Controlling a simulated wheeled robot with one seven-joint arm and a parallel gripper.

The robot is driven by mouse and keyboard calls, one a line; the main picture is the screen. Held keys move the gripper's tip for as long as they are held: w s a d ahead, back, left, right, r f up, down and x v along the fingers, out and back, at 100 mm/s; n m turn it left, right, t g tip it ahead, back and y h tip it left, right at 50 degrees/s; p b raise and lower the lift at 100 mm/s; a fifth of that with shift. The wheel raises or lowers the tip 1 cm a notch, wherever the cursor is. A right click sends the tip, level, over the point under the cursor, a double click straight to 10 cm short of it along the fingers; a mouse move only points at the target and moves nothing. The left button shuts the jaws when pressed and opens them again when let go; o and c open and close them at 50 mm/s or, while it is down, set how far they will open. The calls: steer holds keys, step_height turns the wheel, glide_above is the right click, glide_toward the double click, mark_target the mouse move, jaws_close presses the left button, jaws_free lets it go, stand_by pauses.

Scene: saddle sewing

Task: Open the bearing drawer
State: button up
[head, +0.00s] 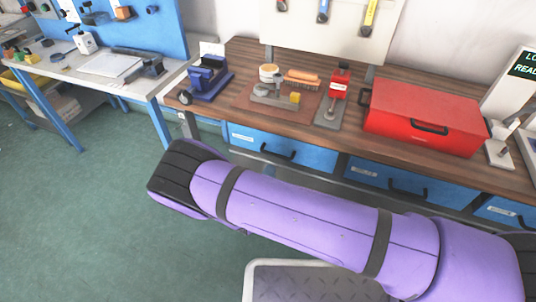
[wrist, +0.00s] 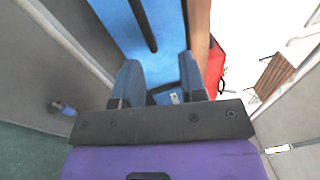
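The workbench has several blue drawers under its wooden top. In the head view one is at the left (head: 247,138), one in the middle (head: 368,174) and one at the right (head: 497,213). Each has a black bar handle and a small label too small to read, so I cannot tell which is the bearing drawer. The drawers look shut. In the wrist view, my gripper (wrist: 160,70) has its two fingers apart, in front of a blue drawer front (wrist: 110,18). A black handle (wrist: 142,24) lies beyond the fingertips, not between them. The head view hides my gripper behind my purple arm.
On the wooden bench top (head: 225,110) stand a blue vise-like device (head: 207,80), a red press-like tool (head: 337,85) and a red toolbox (head: 425,115). A second bench (head: 110,75) is at the left. Green floor (head: 70,220) at lower left is clear.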

mark_target(276, 154)
steer(key=w, duration=0.3)
steer(key=w+d+n+y, duration=0.1)
steer(key=w, duration=0.2)
steer(key=w+d+n, duration=0.1)
steer(key=w, duration=0.2)
steer(key=shift+w+f+t+y, duration=0.1)
steer(key=shift+t+y, duration=0.3)
jaws_close()
